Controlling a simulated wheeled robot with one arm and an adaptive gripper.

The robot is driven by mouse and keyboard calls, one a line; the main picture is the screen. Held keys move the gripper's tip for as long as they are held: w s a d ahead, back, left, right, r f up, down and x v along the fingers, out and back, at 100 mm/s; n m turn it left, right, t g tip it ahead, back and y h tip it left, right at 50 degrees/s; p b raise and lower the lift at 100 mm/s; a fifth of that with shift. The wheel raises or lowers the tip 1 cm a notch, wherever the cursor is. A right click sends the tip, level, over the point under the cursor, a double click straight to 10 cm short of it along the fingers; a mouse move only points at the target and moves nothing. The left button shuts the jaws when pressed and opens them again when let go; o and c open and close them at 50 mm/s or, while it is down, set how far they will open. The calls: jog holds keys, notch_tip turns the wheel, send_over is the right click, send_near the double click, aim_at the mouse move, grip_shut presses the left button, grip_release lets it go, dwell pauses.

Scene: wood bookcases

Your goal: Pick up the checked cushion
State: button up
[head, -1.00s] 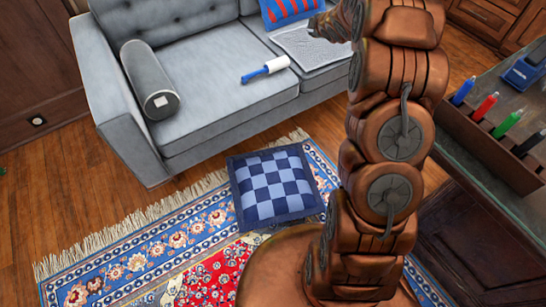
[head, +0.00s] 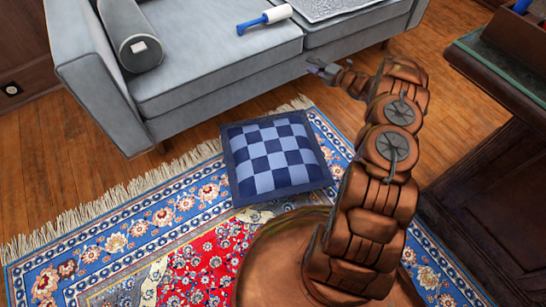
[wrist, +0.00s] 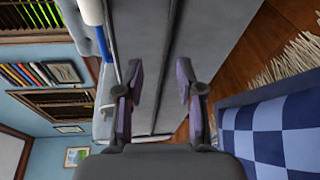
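The checked cushion (head: 273,156), in light and dark blue squares with a dark blue border, lies flat on the patterned rug in the middle of the head view. Part of it also shows at the lower right of the wrist view (wrist: 272,138). My gripper (head: 314,67) is up and to the right of the cushion, in front of the sofa's lower edge, apart from the cushion. In the wrist view my gripper (wrist: 158,82) has its two fingers spread with nothing between them.
A grey sofa (head: 205,80) stands behind the cushion, with a grey bolster (head: 130,38) and a blue-and-white lint roller (head: 264,19) on it. The fringed rug (head: 115,243) lies around the cushion. A dark cabinet (head: 490,160) stands at the right. Wood floor shows between sofa and rug.

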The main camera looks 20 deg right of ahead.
jog(key=s+d+f+y+b, duration=0.1)
jog(key=s+f+b, duration=0.2)
jog(key=s+f, duration=0.45)
jog(key=s+d+f+y+b, duration=0.1)
jog(key=s+d+f+b, duration=0.2)
jog(key=f, duration=0.8)
jog(key=b, duration=0.4)
send_near(315, 140)
jog(key=w, duration=0.2)
jog(key=shift+w+a+f+y, duration=0.3)
jog(key=shift+w+a+f, duration=0.05)
jog(key=shift+w+a, duration=0.05)
jog(key=shift+s+a+f, duration=0.1)
jog(key=shift+a, duration=0.2)
jog(key=shift+x, duration=3.65)
grip_shut()
